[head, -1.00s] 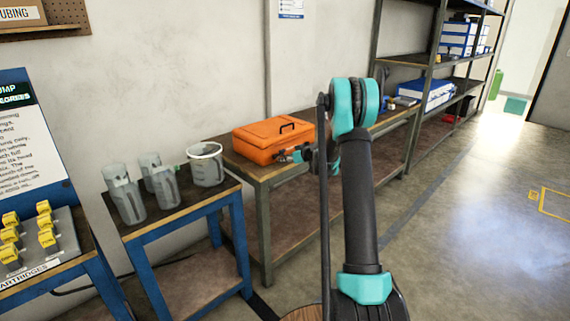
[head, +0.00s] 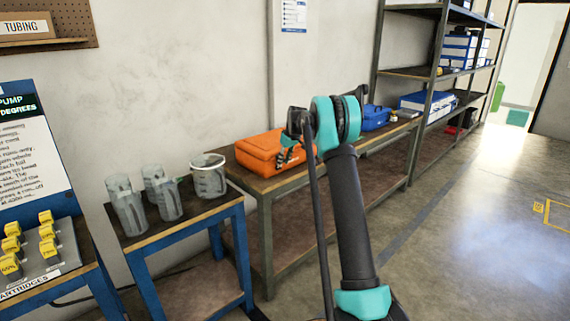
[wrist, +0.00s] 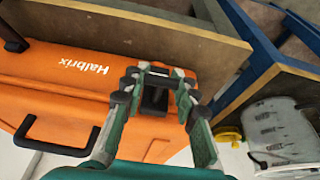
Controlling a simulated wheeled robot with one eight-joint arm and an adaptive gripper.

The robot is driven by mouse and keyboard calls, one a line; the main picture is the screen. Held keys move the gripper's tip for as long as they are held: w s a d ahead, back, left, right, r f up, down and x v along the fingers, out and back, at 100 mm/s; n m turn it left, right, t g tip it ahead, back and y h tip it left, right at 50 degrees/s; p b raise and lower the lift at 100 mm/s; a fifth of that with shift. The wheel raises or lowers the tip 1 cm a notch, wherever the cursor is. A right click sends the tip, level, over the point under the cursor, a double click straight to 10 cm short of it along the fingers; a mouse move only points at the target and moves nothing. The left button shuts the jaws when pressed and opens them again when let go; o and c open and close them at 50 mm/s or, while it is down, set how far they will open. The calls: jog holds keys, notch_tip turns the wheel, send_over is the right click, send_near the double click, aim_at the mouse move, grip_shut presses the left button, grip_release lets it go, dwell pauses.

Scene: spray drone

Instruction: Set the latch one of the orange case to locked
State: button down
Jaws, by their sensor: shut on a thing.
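The orange case (head: 262,152) sits on the wooden bench at the wall, partly hidden behind my arm. In the wrist view the case (wrist: 75,95) shows white "Halbrix" lettering and a black handle (wrist: 30,143). My gripper (wrist: 155,82) is at the case's edge, its green fingers on either side of a black latch (wrist: 153,100), shut on it. The fingers hide part of this latch, and I cannot tell its setting. Another black part, perhaps a second latch (wrist: 12,38), shows at the upper left. In the head view my gripper (head: 288,154) is small beside the case.
A blue side table (head: 190,215) with several grey jugs (head: 163,195) stands left of the bench (head: 290,180). A blue box (head: 375,118) sits farther along the bench. Shelving stands beyond. The floor to the right is clear.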

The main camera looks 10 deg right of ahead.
jog(key=shift+w+a+r, duration=0.1)
jog(key=shift+w, duration=0.05)
dwell(0.4)
jog(key=c, duration=1.1)
grip_release()
jog(key=v, duration=1.2)
jog(key=shift+w+a, duration=0.1)
